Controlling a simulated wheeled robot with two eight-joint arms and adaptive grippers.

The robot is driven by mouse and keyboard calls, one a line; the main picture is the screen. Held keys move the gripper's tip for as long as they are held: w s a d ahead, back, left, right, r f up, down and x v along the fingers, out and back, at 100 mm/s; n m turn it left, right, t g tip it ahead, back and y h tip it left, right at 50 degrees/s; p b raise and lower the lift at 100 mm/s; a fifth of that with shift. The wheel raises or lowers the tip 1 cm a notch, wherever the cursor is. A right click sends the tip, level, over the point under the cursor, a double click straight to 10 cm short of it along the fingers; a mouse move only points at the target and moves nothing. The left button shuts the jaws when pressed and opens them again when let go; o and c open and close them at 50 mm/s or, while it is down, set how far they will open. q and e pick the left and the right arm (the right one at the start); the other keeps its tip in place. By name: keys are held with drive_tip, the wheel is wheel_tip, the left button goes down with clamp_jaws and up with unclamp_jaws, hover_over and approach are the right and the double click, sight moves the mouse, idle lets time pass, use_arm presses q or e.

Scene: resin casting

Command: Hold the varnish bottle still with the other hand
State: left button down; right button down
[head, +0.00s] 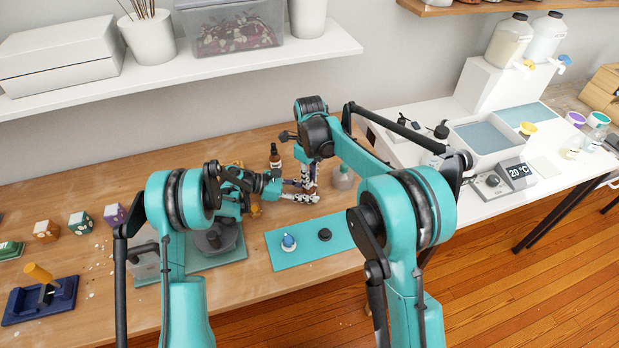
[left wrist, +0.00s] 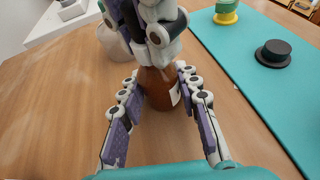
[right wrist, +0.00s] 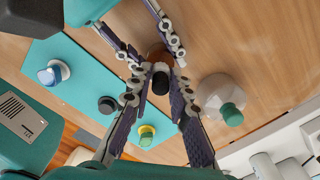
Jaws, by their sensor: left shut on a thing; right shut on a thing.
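The varnish bottle, brown with a black cap, stands on the wooden table between my two grippers; its body shows in the left wrist view (left wrist: 158,88) and its black cap in the right wrist view (right wrist: 160,82). My left gripper (left wrist: 156,82) is shut on the bottle's body, one finger on each side. My right gripper (right wrist: 158,72) comes from above and is shut on the cap. Its fingers hide the cap in the left wrist view. In the head view the grippers and arms mostly hide this bottle.
A teal mat (head: 267,251) in front bears a blue-and-white piece (head: 288,243) and a black piece (head: 325,234). A clear green-capped bottle (right wrist: 228,110) stands close beside the grippers. Another dark bottle (head: 275,157) stands behind. A shelf (head: 180,72) overhangs the back.

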drive_tip(key=n, duration=1)
drive_tip(key=shift+n, duration=0.4)
drive_tip(key=c, duration=1.8)
unclamp_jaws()
drive_tip(key=shift+n, duration=1.1)
drive_tip(key=shift+c, duration=0.2)
drive_tip(key=o, duration=0.5)
drive_tip(key=shift+r, duration=0.15)
wheel_tip(320, 180, up, 12)
